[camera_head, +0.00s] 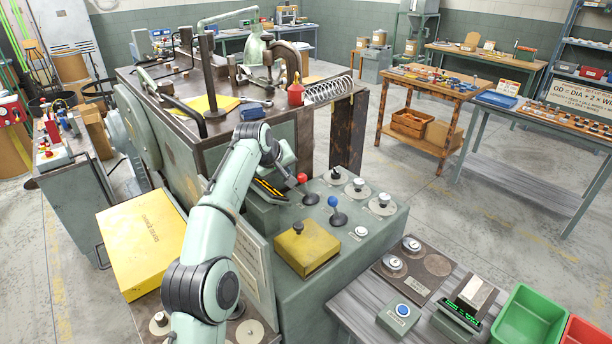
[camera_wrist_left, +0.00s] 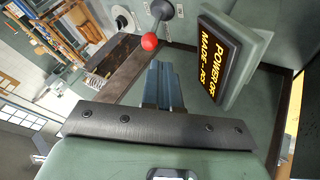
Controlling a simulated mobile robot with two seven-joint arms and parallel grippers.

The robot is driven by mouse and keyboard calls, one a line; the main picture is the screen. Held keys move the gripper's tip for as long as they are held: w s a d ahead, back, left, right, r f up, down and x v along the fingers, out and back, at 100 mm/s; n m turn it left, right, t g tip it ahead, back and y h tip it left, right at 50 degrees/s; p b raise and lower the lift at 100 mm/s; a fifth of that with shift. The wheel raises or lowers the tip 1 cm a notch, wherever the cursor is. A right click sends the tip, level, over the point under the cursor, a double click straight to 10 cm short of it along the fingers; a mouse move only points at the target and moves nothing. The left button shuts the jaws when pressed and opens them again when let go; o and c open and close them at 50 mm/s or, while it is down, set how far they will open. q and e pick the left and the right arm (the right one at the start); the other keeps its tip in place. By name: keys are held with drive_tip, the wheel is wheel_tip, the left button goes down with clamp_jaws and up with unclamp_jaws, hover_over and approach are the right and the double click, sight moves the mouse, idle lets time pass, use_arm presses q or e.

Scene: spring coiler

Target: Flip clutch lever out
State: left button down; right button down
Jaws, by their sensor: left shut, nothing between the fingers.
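A lever with a red knob (camera_head: 302,178) stands on the green control panel (camera_head: 352,245). A second lever with a blue knob (camera_head: 333,201) stands to its right. I cannot read which one is the clutch lever. In the left wrist view the red knob (camera_wrist_left: 149,42) is just beyond my fingertips, with its shaft leaning from a round dark base. My left gripper (camera_head: 290,178) is close to the red knob, and its fingers also show in the left wrist view (camera_wrist_left: 163,75). They are shut and empty; I cannot tell whether they touch the knob. My right gripper is not in view.
A lit display (camera_wrist_left: 222,58) reading "POWER OFF" sits right beside the fingers. Round dials (camera_head: 357,187) and a yellow block with a black knob (camera_head: 307,248) occupy the panel. A coiled spring (camera_head: 328,90) lies on the machine top behind. A green bin (camera_head: 528,318) is front right.

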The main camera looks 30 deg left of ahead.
use_arm(q)
drive_tip(key=shift+a, duration=0.5)
drive_tip(key=shift+s+d, duration=0.1)
drive_tip(key=shift+s, duration=0.1)
drive_tip(key=shift+s, duration=0.1)
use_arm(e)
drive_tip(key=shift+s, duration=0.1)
